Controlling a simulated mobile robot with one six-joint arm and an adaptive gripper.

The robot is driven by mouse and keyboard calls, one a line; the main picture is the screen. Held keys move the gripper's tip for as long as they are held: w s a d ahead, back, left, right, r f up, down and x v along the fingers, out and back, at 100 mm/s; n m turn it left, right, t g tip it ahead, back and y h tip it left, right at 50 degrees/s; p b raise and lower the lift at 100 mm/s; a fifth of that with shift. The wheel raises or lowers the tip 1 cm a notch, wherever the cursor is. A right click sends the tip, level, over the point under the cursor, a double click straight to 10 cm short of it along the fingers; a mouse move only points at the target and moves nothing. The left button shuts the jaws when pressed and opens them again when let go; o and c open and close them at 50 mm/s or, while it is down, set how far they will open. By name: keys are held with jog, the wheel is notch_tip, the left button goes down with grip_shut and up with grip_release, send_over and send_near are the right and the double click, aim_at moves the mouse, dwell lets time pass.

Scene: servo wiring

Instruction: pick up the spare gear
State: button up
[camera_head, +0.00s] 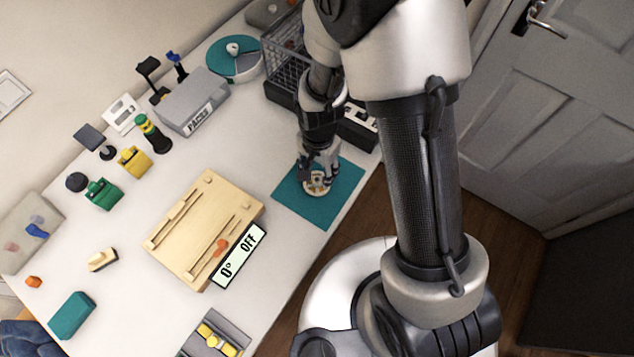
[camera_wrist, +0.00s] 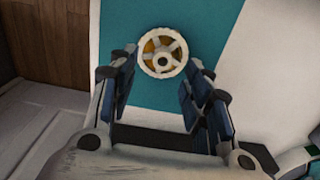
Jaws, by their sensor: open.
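The spare gear (camera_wrist: 163,52) is a white toothed ring with spokes and a yellowish inside. It lies on the teal mat (camera_wrist: 200,20) in the wrist view, just beyond my gripper's fingertips and roughly centred between them. My gripper (camera_wrist: 160,84) is open, with a finger on each side and nothing between the pads. In the head view, my gripper (camera_head: 318,172) points down over the mat (camera_head: 333,203). The gear (camera_head: 317,188) shows right under the fingers, partly hidden by them.
A wooden board (camera_head: 205,230) with a "0° OFF" display (camera_head: 239,256) lies left of the mat. A grey box (camera_head: 192,102), a wire basket (camera_head: 286,55) and a round teal tray (camera_head: 235,60) stand behind. The table's edge runs close to the mat's right side.

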aim_at(317, 178)
notch_tip(317, 178, down, 5)
jog(key=shift+w+a+f+b, duration=0.1)
jog(key=shift+w+a+b, duration=0.05)
jog(key=shift+b, duration=1)
jog(key=shift+c, duration=0.4)
jog(key=c, duration=1)
